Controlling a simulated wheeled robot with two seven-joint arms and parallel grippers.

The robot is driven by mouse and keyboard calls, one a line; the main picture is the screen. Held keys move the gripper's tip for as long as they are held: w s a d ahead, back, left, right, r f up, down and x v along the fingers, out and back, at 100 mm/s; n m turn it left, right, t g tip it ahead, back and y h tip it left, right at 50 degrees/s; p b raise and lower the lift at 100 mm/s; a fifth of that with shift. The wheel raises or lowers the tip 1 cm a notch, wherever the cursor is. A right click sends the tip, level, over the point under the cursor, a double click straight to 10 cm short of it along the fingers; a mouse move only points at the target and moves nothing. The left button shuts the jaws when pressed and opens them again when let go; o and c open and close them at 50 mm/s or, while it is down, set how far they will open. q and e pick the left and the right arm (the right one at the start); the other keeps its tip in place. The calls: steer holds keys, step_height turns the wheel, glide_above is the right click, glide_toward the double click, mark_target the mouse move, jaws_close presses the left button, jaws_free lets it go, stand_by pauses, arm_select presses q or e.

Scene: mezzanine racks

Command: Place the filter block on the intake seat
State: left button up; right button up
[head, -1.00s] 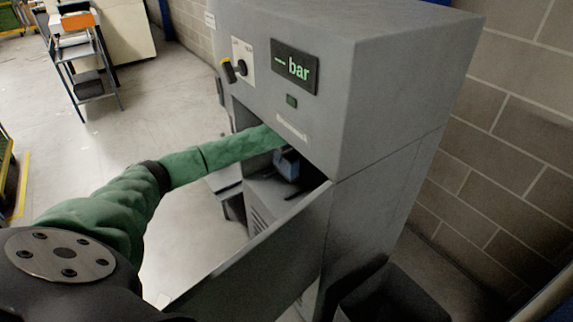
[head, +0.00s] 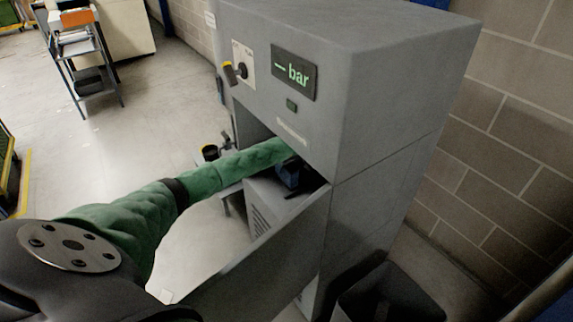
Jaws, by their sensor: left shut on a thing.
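My left arm, in a green sleeve, reaches from the lower left into the open bay of a grey cabinet (head: 385,85). My left gripper (head: 299,188) is inside the bay, dark and partly shaded, with a blue part at the wrist. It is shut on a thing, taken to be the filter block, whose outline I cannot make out. The intake seat is not clearly visible; the cabinet's upper front and my arm hide the bay's depth. My right gripper is out of view.
The cabinet's door (head: 262,262) hangs open below the arm. A vented grey box (head: 262,222) shows by the bay. The display (head: 294,72) reads "— bar", beside a yellow-tipped knob (head: 229,74). A dark bin (head: 392,296) stands right of the cabinet. A cart (head: 84,60) stands far left.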

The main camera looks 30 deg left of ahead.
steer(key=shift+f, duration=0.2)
arm_select(q)
steer(key=shift+f, duration=0.1)
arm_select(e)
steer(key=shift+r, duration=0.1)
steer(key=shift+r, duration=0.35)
arm_select(q)
steer(key=o, duration=1)
steer(key=shift+o, duration=0.2)
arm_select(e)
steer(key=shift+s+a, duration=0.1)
